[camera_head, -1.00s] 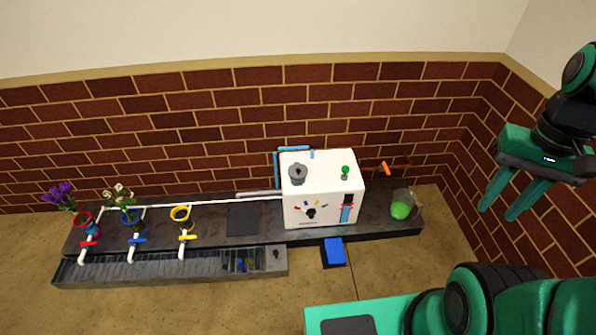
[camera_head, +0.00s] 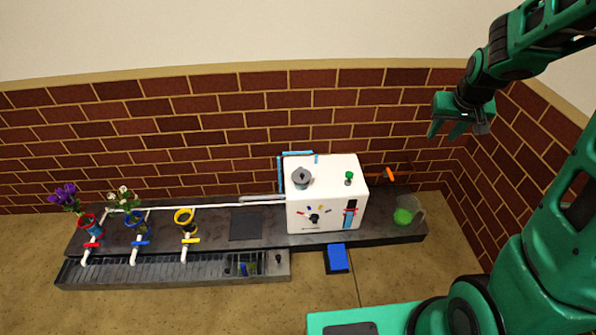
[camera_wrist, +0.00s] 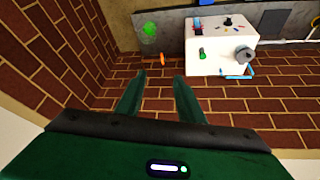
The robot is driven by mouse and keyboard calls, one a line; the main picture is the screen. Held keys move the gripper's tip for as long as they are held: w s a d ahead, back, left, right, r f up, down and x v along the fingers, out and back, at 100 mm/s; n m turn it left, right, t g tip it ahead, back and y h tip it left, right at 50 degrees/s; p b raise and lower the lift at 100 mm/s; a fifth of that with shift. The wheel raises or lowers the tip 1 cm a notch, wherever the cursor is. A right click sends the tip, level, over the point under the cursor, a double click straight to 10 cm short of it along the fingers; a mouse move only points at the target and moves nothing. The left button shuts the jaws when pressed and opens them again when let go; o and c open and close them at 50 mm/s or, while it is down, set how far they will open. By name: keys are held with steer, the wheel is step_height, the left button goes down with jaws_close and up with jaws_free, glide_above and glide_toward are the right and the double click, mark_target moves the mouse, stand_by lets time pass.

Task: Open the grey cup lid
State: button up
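The grey cup lid (camera_head: 301,178) sits on top of the white box machine (camera_head: 325,170), at the left of its top face. It has a dark knob. It also shows in the wrist view (camera_wrist: 245,54), on the machine's top at the right. My gripper (camera_head: 449,134) is high in the air, to the right of the machine and well apart from the lid. In the wrist view its two fingers (camera_wrist: 160,88) stand apart with nothing between them. The lid looks closed.
A green knob (camera_head: 349,178) stands on the machine's top right. An orange-handled tap (camera_head: 388,173) sticks out at its right side. A clear jug with green contents (camera_head: 405,216) stands right of it. Blue pipes (camera_head: 283,170) rise behind. Flower vases (camera_head: 137,228) stand far left.

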steer(key=w+a+f+n+t+y, duration=0.1)
steer(key=w+a+f+n+t, duration=0.1)
steer(key=w+a+f, duration=0.55)
steer(key=w+a+f+n+t, duration=0.15)
steer(key=w+f, duration=0.35)
steer(key=w, duration=0.6)
steer(key=w+a+f+n+t+y, duration=0.1)
steer(key=w+a+f+t, duration=0.2)
steer(key=w+a+f, duration=0.45)
steer(key=n+t+y, duration=0.3)
steer(key=t+y, duration=0.1)
steer(key=y, duration=0.1)
glide_toward(298, 173)
steer(key=w+d+r, duration=0.4)
steer(key=w+r, duration=0.1)
steer(key=r, duration=0.1)
steer(key=s+a+f, duration=0.1)
steer(key=s, duration=0.1)
steer(key=s+a+f+t+y, duration=0.1)
steer(key=f, duration=0.1)
steer(key=s+a+f+y, duration=0.1)
steer(key=s+f, duration=0.1)
steer(key=shift+s+t, duration=0.25)
steer(key=shift+s, duration=0.05)
steer(key=x, duration=1)
steer(key=shift+w+a, duration=0.1)
steer(key=shift+w, duration=0.2)
jaws_close()
